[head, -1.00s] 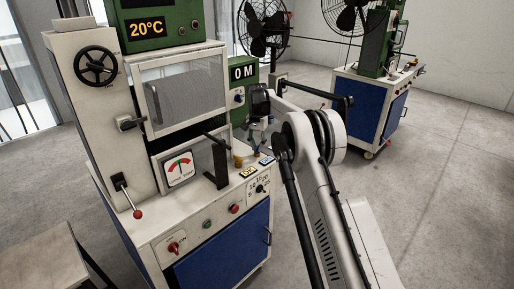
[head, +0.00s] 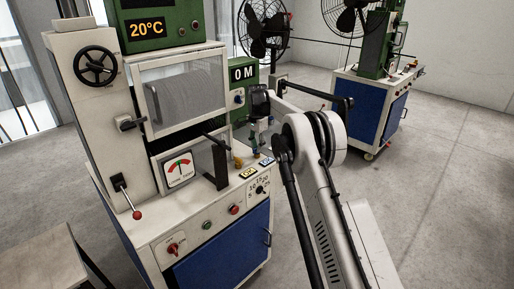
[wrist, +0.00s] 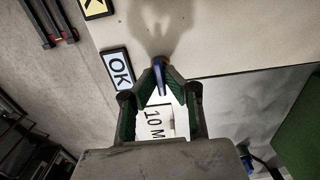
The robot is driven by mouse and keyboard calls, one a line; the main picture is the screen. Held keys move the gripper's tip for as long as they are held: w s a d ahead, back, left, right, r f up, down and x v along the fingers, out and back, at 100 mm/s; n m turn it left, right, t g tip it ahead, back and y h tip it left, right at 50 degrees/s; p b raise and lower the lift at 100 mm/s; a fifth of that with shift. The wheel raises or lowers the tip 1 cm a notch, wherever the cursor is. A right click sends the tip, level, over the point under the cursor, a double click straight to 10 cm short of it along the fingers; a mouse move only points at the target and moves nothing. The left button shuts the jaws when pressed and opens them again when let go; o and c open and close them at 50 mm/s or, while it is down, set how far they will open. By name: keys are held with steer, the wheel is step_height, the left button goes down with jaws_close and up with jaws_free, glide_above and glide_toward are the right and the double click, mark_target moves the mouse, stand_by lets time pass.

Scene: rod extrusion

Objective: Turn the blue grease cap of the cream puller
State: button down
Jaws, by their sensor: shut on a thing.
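The cream machine (head: 140,222) with a blue door stands at the left in the head view. My gripper (head: 256,150) is over the right end of its top ledge, small and partly dark there. In the wrist view my gripper (wrist: 160,66) has its green-lined fingers closed together at the tips on a narrow blue piece, the blue grease cap (wrist: 159,80). Most of the cap is hidden by the fingers.
An OK label (wrist: 117,68) lies beside the fingers on the cream surface (wrist: 225,40). A brass-coloured knob (head: 238,162) stands left of my gripper. A 10 M sign (wrist: 153,122) shows between the fingers.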

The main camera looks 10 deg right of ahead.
steer(key=c, duration=1.8)
jaws_free()
steer(key=shift+c, duration=0.2)
steer(key=shift+r, duration=0.15)
step_height(320, 180, up, 12)
